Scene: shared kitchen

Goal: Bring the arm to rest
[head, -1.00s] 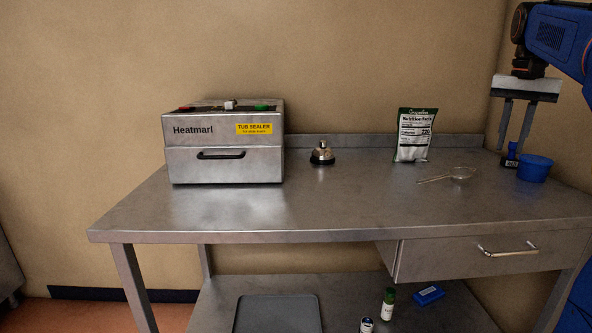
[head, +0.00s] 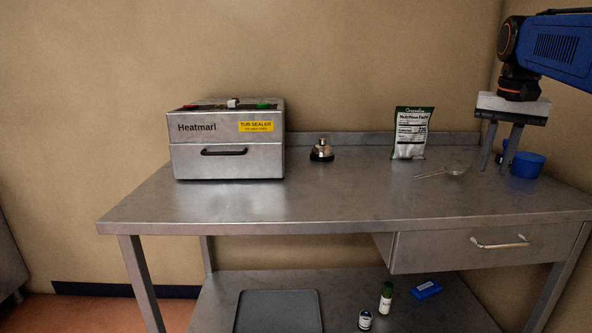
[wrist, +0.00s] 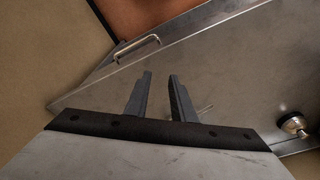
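My gripper (head: 498,152) hangs fingers down over the right end of the steel table (head: 300,207). Its two fingers are apart with nothing seen between them. In the head view the fingers overlap the area between the small strainer (head: 456,170) and the blue tub (head: 527,166). In the wrist view the open fingers (wrist: 160,92) stand over bare metal tabletop, and part of the strainer's thin handle shows beside the right finger.
A tub sealer (head: 228,142) stands at the table's left. A call bell (head: 321,151) and an upright packet (head: 410,133) stand toward the back. A drawer (head: 485,246) is shut. The lower shelf holds a grey tray (head: 278,312), bottles and a blue box (head: 426,289). The table's front middle is clear.

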